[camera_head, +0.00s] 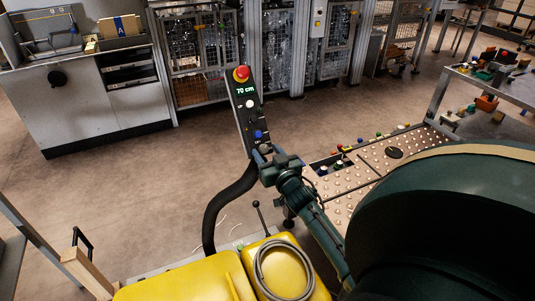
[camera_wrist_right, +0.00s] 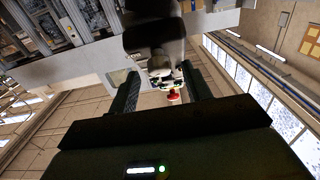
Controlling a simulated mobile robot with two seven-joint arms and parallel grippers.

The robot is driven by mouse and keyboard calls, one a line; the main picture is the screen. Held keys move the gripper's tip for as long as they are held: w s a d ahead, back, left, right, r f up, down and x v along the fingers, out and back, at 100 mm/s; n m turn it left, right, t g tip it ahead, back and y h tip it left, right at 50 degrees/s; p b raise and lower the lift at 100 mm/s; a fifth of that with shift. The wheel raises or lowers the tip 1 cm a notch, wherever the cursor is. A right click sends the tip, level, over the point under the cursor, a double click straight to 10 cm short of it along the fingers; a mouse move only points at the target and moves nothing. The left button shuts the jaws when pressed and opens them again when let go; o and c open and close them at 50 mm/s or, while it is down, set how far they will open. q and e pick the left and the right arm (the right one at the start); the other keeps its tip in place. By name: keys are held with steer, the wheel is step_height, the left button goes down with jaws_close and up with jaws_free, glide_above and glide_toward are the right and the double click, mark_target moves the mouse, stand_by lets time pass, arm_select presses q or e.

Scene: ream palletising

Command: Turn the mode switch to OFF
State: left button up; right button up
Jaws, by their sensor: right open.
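A slim dark control panel (camera_head: 246,108) stands tilted in the middle of the head view. It carries a red mushroom button (camera_head: 241,73), a display reading "70 cm", a white button and a blue button (camera_head: 258,134). A greyish knob (camera_head: 264,148) at its lower end appears to be the mode switch; its setting cannot be read. My right gripper (camera_head: 266,154) is at this lower end, its fingers close around or beside the knob; contact cannot be told. The right wrist view shows the fingers (camera_wrist_right: 163,90) apart, the red button beyond them. My left gripper is not in view.
A black curved hose runs from the panel down to a yellow housing (camera_head: 180,280) with a coiled cable (camera_head: 283,270). A studded ball table (camera_head: 380,165) lies to the right. A grey cabinet (camera_head: 85,100) and mesh cages stand behind; the floor between is clear.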

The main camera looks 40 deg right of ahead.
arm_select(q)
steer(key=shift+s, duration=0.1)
arm_select(e)
steer(key=shift+w, duration=0.2)
steer(key=shift+c, duration=0.2)
steer(key=c, duration=1)
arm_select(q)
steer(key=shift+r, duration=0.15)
arm_select(e)
steer(key=shift+o, duration=0.2)
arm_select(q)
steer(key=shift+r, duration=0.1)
